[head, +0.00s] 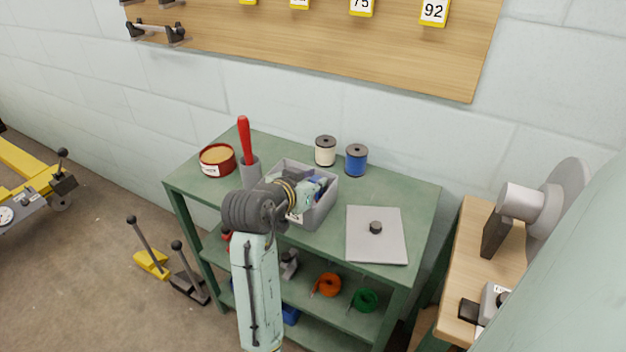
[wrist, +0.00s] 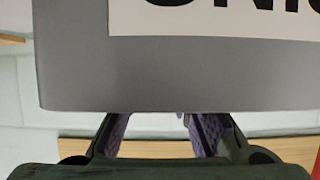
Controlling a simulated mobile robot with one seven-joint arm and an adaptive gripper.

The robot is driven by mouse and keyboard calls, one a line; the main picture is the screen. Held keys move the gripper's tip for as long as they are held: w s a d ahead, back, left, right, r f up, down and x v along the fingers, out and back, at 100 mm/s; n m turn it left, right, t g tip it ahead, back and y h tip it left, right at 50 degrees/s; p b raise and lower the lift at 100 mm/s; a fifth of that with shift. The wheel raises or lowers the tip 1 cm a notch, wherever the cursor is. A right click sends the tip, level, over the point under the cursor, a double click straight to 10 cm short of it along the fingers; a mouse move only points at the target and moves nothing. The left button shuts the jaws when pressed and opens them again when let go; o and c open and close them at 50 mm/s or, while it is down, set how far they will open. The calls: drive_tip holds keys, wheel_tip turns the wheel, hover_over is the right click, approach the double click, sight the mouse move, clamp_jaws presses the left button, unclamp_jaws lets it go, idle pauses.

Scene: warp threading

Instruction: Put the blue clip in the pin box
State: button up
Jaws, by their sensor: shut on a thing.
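The grey open-topped pin box (head: 321,212) stands on the green bench, left of the middle. Its grey wall with part of a white label fills the upper wrist view (wrist: 80,70). My gripper reaches over the box, mostly covered by my arm in the head view; in the wrist view its two purple-padded fingers (wrist: 160,122) run behind the box wall, which hides their tips. A bit of blue (head: 319,183) shows beside my gripper at the box, apparently the blue clip in the jaws. Its outline and the grip are hidden.
A holder with a red-handled tool (head: 245,140) and a round red tin (head: 217,160) stand left of the box. White (head: 325,151) and blue (head: 357,160) spools stand behind. A grey plate with a knob (head: 376,247) lies to the right. A wooden bench (head: 455,270) is farther right.

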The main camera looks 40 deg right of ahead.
drive_tip(key=shift+f, duration=0.1)
drive_tip(key=o, duration=0.7)
drive_tip(key=shift+a+r, duration=0.15)
drive_tip(key=shift+r, duration=0.05)
drive_tip(key=b+v, duration=0.1)
drive_tip(key=v, duration=1)
drive_tip(key=shift+s+a+r, duration=0.1)
drive_tip(key=shift+s+a, duration=0.1)
drive_tip(key=shift+a, duration=0.15)
